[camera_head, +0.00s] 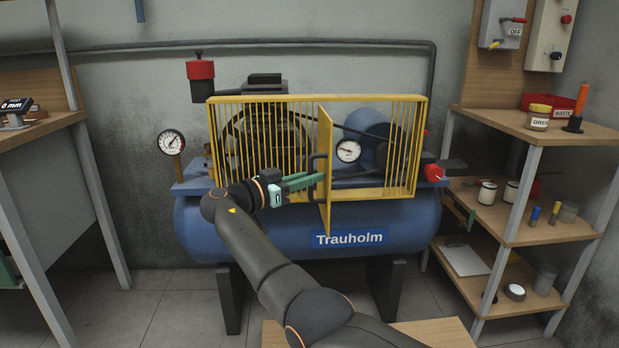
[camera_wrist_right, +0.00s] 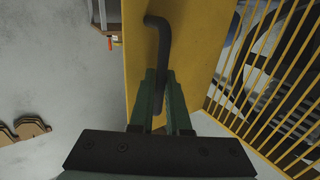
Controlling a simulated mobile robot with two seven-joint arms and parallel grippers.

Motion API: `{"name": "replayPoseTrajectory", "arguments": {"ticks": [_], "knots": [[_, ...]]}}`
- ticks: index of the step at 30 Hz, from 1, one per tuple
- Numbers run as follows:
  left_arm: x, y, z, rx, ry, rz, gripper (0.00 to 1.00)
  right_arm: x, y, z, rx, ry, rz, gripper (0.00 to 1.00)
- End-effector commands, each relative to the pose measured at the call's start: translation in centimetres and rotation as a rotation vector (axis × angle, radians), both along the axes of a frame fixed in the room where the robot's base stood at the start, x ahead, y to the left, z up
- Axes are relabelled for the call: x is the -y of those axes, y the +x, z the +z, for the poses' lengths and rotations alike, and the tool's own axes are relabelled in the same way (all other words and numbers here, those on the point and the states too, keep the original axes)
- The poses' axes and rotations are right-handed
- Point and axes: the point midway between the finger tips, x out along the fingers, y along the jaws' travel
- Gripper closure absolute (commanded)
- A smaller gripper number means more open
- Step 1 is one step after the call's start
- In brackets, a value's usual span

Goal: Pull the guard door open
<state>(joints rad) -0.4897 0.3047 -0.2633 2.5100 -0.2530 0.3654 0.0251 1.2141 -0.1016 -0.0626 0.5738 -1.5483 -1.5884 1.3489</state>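The yellow guard door (camera_head: 325,150) stands swung out from the barred guard frame and shows nearly edge-on in the head view. In the right wrist view its yellow panel (camera_wrist_right: 190,40) fills the middle. The black door handle (camera_head: 312,163) is a bent bar on the panel; it also shows in the right wrist view (camera_wrist_right: 163,45). My right gripper (camera_head: 318,178) reaches it from the left, with its green fingers (camera_wrist_right: 162,85) on both sides of the bar, shut on it. My left gripper is in neither view.
The blue compressor tank (camera_head: 250,232) lies below the barred guard (camera_head: 255,140). A gauge (camera_head: 171,142) stands at its left. Wooden shelves (camera_head: 540,128) with jars are on the right. A bench (camera_head: 40,130) is at the left.

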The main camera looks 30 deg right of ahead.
Motion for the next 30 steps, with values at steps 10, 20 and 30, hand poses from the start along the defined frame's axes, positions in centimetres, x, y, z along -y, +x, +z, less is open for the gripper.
{"name": "replayPoseTrajectory", "arguments": {"ticks": [10, 20, 30], "knots": [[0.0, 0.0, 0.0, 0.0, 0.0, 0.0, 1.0, 0.2, 0.1, 0.2, 0.001, -0.004, 0.004, 0.73], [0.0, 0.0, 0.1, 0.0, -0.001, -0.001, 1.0, -0.1, 0.1, 0.1, 0.0, -0.002, 0.007, 0.73], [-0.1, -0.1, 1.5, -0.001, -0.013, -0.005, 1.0, -5.9, -0.4, 0.4, -0.001, -0.003, 0.011, 0.73]]}}
